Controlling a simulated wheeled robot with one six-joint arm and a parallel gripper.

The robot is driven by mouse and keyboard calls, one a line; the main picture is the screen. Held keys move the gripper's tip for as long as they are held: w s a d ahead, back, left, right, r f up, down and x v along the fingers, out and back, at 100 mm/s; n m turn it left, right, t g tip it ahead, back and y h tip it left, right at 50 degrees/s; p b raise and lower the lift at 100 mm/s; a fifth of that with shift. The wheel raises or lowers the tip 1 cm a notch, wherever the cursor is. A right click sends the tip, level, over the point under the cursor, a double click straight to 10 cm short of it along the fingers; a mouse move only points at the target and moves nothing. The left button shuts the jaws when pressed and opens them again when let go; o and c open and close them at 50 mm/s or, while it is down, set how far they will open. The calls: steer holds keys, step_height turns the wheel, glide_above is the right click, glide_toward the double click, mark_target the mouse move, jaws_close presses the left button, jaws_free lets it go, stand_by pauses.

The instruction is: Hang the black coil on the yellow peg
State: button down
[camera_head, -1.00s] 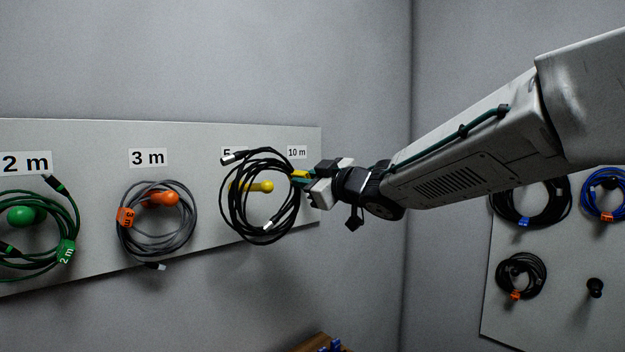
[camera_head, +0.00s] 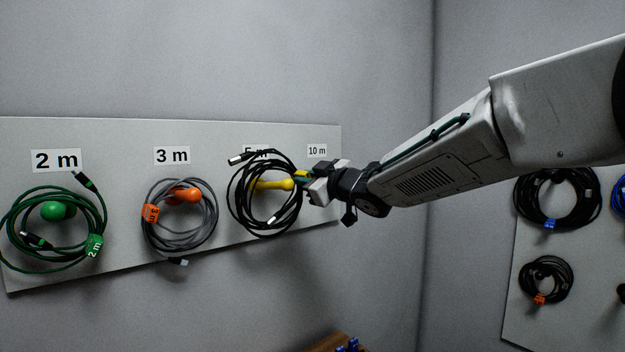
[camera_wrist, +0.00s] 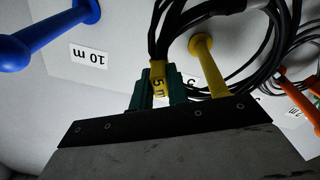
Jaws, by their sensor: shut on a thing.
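The black coil (camera_head: 239,208) hangs from my gripper (camera_head: 304,181) in front of the board, below the partly covered 5 m label. My gripper is shut on its yellow 5 m tag (camera_wrist: 158,80), at the coil's right side. The yellow peg (camera_head: 271,185) shows within the coil's outline in the head view, its round end near the right strands. In the wrist view the yellow peg (camera_wrist: 206,62) is just right of the green fingertips (camera_wrist: 158,90), beside black strands (camera_wrist: 262,65). I cannot tell whether the peg passes through the loop.
A grey coil (camera_head: 212,222) hangs on the orange peg (camera_head: 181,195), and a green coil (camera_head: 98,215) on the green peg (camera_head: 58,211), both to the left. A blue peg (camera_wrist: 45,38) sticks out near the 10 m label. More coils hang on a right board (camera_head: 519,300).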

mark_target(299, 192)
steer(key=shift+x, duration=1.45)
steer(key=shift+w+a+f, duration=0.1)
steer(key=shift+f, duration=0.75)
steer(key=shift+w+a+f, duration=0.1)
steer(key=shift+f, duration=0.75)
steer(key=shift+f, duration=0.1)
steer(key=c, duration=1.3)
jaws_free()
